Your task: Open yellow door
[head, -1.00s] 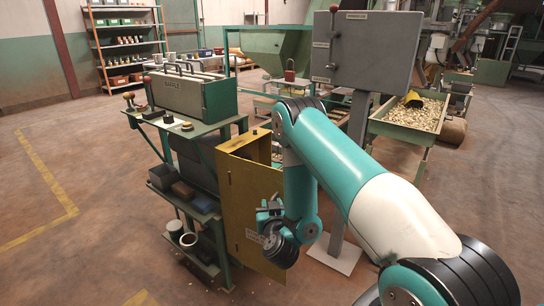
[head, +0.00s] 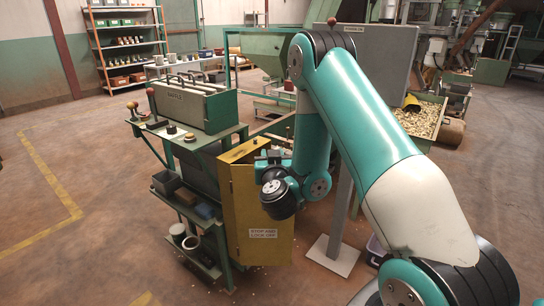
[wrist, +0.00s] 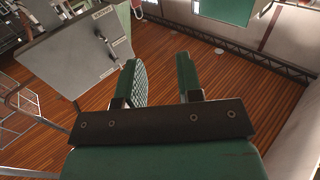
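The yellow door (head: 258,228) is in the head view, at the right end of the green workbench. It carries a "STOP AND LOCK OFF" label and its broad face is turned towards me. A gap shows at its top edge, so it seems to stand open, though how far I cannot tell. My gripper (head: 264,166) is by the upper part of the door, partly hidden by my wrist; contact cannot be made out. In the wrist view, my gripper (wrist: 160,70) has its two green fingers apart with nothing between them. The door is not recognisable there.
The green bench (head: 205,130) carries a green box (head: 195,106) and has bins on its lower shelf. A grey panel (head: 375,55) on a post stands behind my arm, and shows top left in the wrist view (wrist: 75,50). A chip-filled trough (head: 420,122) is right. Floor at left is clear.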

